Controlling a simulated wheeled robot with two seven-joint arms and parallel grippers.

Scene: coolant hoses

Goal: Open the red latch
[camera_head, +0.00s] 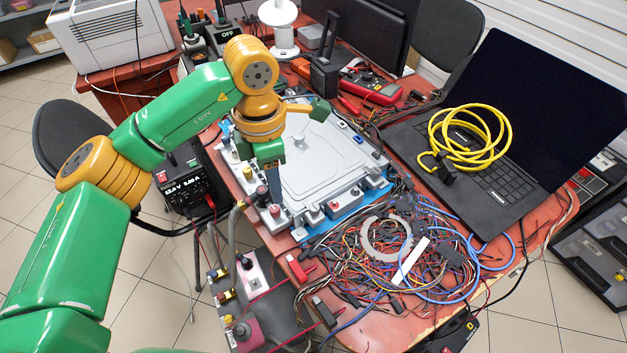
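A grey battery-like unit with a flat cover (325,160) lies on the table, with connectors along its left and front edges. A small red part (276,210) sits on a grey connector at its front left corner, and another red part (333,206) is on its front edge. I cannot tell for sure which is the red latch. My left gripper (274,196) points down just above the corner red part. Its fingers look like one narrow dark strip, so their opening and any contact are unclear. My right gripper is not in view.
A tangle of wires (385,260) covers the table in front of the unit. A laptop (500,150) with a coiled yellow cable (470,140) stands to the right. A black power supply (187,185) is left.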

